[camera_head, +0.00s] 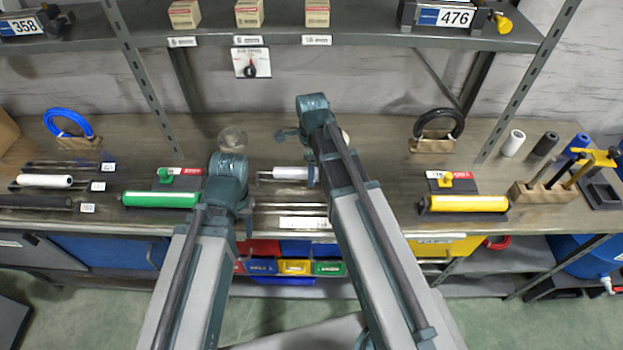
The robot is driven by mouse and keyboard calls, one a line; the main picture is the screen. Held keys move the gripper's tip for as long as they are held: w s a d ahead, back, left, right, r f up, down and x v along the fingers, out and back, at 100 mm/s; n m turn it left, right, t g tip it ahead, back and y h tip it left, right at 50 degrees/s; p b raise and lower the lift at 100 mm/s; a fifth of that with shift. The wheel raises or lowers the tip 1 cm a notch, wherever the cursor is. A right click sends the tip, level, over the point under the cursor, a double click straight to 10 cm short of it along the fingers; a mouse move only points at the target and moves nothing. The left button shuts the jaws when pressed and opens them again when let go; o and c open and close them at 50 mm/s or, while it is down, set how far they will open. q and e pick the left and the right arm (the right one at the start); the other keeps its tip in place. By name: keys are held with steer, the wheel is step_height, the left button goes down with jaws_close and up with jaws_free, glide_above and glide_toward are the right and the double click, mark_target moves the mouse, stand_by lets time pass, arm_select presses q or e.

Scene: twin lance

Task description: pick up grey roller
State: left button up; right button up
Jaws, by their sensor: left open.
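I cannot tell for sure which roller is the grey one. A dark grey roller (35,201) lies at the front left of the bench, and a dark grey cylinder (546,143) stands upright at the right. A pale roller (290,173) lies on the bench between my arms, its right end hidden by my right arm. My left gripper (246,222) points down at the bench's front edge, open, small and partly hidden by my arm. It is apart from all of these rollers. My right arm reaches over the bench centre; its gripper is not clearly seen.
A green roller (160,199), a yellow roller (464,204) and a white roller (45,181) lie on the bench. A wooden block (545,193) with upright tools stands at the right. A shelf (350,36) and its uprights stand over the bench. Coloured bins hang below.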

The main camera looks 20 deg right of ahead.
arm_select(q)
steer(key=shift+f, duration=0.1)
arm_select(e)
steer(key=shift+f, duration=0.1)
jaws_close()
arm_select(q)
steer(key=shift+r+p, duration=0.2)
steer(key=shift+p, duration=0.1)
stand_by(0.3)
